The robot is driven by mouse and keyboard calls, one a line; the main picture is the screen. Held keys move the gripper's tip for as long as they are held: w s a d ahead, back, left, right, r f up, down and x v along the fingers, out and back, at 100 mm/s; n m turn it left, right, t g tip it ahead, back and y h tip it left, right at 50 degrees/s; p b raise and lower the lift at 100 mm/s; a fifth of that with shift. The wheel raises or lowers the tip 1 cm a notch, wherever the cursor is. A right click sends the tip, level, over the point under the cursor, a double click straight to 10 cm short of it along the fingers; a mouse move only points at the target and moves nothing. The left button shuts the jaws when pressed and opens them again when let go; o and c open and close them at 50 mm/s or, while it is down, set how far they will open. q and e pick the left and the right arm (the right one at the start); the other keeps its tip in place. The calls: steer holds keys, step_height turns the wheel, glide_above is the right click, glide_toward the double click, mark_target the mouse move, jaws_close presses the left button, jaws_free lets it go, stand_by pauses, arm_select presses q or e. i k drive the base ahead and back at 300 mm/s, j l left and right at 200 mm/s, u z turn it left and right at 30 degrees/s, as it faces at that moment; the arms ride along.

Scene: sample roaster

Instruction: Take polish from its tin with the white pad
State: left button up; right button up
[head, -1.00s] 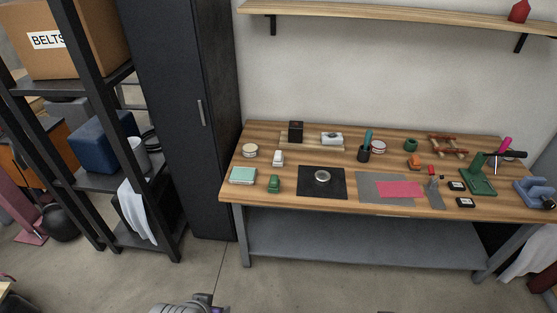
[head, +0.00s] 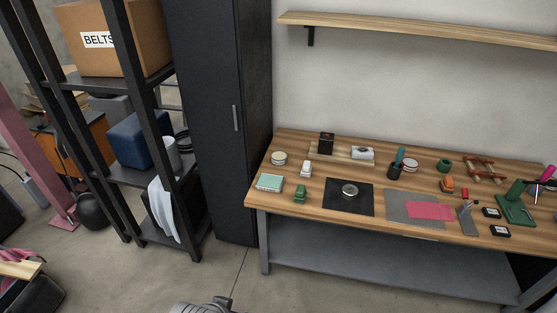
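A small white block (head: 306,169), which looks like the white pad, lies on the left part of the wooden workbench (head: 330,222). A similar green block (head: 300,193) lies just in front of it. A round, pale-topped tin (head: 279,158) stands behind and to the left of the white block. Another round tin-like thing with red bands (head: 410,165) stands farther right. I cannot read any label, so I cannot tell which holds polish. A round silvery piece (head: 350,190) lies on a black mat (head: 338,206). Neither gripper's fingers show.
A black cabinet (head: 215,130) and shelf rack (head: 112,178) stand left. Floor before the bench is open.

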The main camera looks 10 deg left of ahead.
mark_target(306, 169)
steer(key=i+z, duration=0.25)
steer(key=i, duration=0.6)
steer(key=i+j+z, duration=0.2)
steer(key=i, duration=0.65)
